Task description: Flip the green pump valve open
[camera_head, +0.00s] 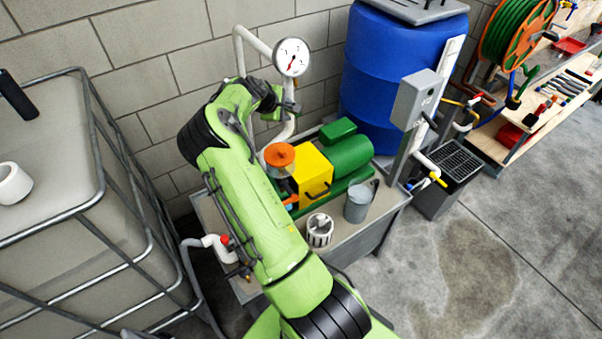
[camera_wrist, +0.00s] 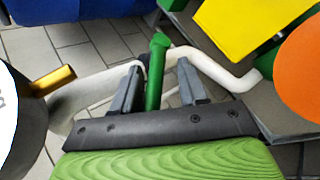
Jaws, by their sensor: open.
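The green valve handle (camera_wrist: 156,72) shows in the wrist view as a bar with a knobbed end, in front of a white pipe (camera_wrist: 215,68). My gripper (camera_wrist: 160,82) is open, with one grey finger on each side of the handle. I cannot tell whether either finger touches it. In the head view my gripper (camera_head: 284,105) is at the white pipe (camera_head: 240,52) below the round gauge (camera_head: 291,57). There my arm and gripper hide most of the valve, and the handle's position is hard to make out.
The gauge (camera_wrist: 10,110) with its brass stem is close at left in the wrist view. An orange cap (camera_head: 279,155), yellow box (camera_head: 313,172) and green motor (camera_head: 345,157) sit beside my arm. A blue barrel (camera_head: 385,75) stands behind; a caged tank (camera_head: 60,170) is at left.

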